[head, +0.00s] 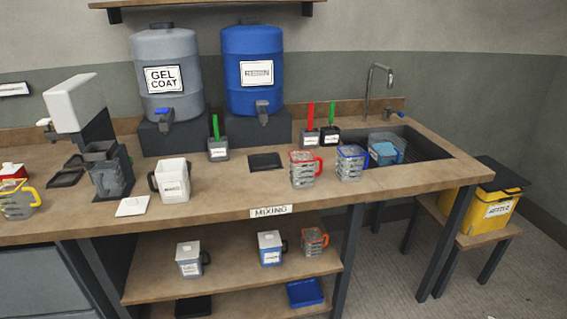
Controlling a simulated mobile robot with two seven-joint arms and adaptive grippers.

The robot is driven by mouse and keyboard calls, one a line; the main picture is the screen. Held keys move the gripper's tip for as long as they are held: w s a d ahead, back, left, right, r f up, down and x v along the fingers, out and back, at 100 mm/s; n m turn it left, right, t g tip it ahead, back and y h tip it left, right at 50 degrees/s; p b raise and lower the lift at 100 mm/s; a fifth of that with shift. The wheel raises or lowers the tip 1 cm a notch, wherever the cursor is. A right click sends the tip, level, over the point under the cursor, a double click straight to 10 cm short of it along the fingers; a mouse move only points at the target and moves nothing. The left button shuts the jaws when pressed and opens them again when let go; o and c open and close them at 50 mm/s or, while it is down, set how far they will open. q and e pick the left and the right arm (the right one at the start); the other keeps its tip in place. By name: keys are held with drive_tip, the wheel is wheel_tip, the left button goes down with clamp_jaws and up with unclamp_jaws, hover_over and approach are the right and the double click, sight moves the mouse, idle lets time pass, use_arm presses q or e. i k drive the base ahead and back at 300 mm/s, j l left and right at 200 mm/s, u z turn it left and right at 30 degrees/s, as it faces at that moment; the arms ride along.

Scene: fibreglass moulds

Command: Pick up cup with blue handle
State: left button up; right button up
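The cup with the blue handle (349,170) stands upright on the wooden bench top, near the left edge of the sink. It is a clear cup with dark markings, a blue rim and a blue handle on its right side. A similar cup with a red rim and red handle (303,176) stands to its left, a small gap apart. Neither of my grippers shows in the head view.
The sink (422,146) with a tap (372,85) is right of the cup. A white pitcher (173,182), a yellow-handled cup (17,206) and small pots with green and red sticks share the bench (235,190). Two drums (252,50) stand behind. Lidded jugs (192,261) occupy the lower shelf.

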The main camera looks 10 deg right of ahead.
sight(349, 168)
drive_tip(key=i+l, duration=0.15)
drive_tip(key=l, duration=0.2)
drive_tip(key=i+l+u, duration=0.15)
drive_tip(key=l, duration=0.2)
drive_tip(key=i+l, duration=0.15)
drive_tip(key=l, duration=0.25)
drive_tip(key=i+l+u, duration=0.15)
drive_tip(key=l, duration=0.2)
drive_tip(key=i+l, duration=0.1)
drive_tip(key=l, duration=0.3)
drive_tip(key=u, duration=0.05)
